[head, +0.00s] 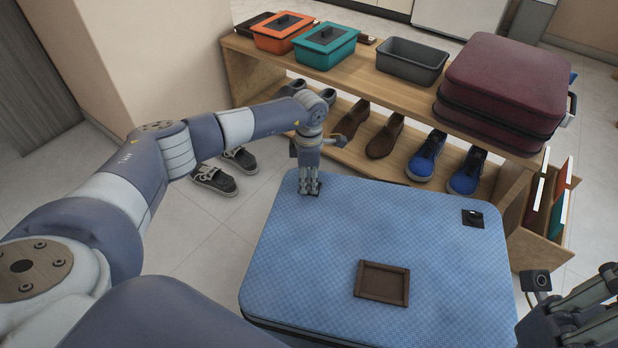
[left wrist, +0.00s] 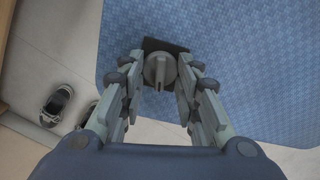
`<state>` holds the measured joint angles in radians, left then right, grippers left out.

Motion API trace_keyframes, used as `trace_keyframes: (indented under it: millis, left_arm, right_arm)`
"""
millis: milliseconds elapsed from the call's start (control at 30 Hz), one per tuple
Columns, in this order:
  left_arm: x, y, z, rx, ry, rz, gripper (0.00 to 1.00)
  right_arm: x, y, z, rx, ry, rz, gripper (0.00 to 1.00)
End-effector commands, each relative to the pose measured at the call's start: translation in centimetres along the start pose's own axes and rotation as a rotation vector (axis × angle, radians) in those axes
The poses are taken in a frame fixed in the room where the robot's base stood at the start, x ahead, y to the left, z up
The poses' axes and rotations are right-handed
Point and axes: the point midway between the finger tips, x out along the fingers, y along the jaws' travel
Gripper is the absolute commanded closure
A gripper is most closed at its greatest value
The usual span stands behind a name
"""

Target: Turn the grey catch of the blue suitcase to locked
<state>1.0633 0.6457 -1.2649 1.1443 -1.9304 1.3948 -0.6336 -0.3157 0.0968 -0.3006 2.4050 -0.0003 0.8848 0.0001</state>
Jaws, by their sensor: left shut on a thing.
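The blue suitcase (head: 330,245) lies flat and closed in front of me; its blue lid also fills much of the left wrist view (left wrist: 250,60). The grey catch (left wrist: 158,70) is a round knob with a raised bar on a dark plate, near a corner of the lid. The bar points roughly up and down in the left wrist view. My left gripper (head: 310,190) reaches down at the far left corner of the lid, its fingers on both sides of the catch, shut on it. In the head view the gripper hides the catch. My right gripper (head: 588,305) is at the lower right, partly cut off.
A black fitting (head: 472,218) sits at the lid's far right corner, and a brown frame (head: 382,283) lies on the lid. Behind stands a wooden bench (head: 395,95) with boxes, a maroon suitcase (head: 508,80) and shoes below. Dark shoes (head: 214,179) stand on the floor.

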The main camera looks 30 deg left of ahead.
Motion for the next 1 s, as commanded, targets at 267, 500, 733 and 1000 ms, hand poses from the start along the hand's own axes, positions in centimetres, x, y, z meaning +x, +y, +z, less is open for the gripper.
trace_keyframes:
  millis: [267, 500, 733, 1000]
  left_arm:
    - [0.03, 0.06, -0.10, 0.160, 0.002, 0.000, 0.94]
    - [0.06, 0.06, -0.12, 0.225, 0.003, -0.001, 0.94]
    - [0.08, 0.05, -0.13, 0.240, 0.003, -0.001, 0.94]
    - [0.08, 0.06, -0.16, 0.240, 0.004, -0.001, 0.94]
  right_arm:
    - [-0.44, 0.01, 0.28, 0.001, -0.018, 0.004, 1.00]
    - [-0.42, 0.02, 0.29, 0.001, -0.018, 0.004, 1.00]
    - [-0.34, 0.02, 0.26, 0.001, -0.016, 0.003, 1.00]
    - [-0.16, 0.02, 0.05, 0.000, -0.010, 0.002, 1.00]
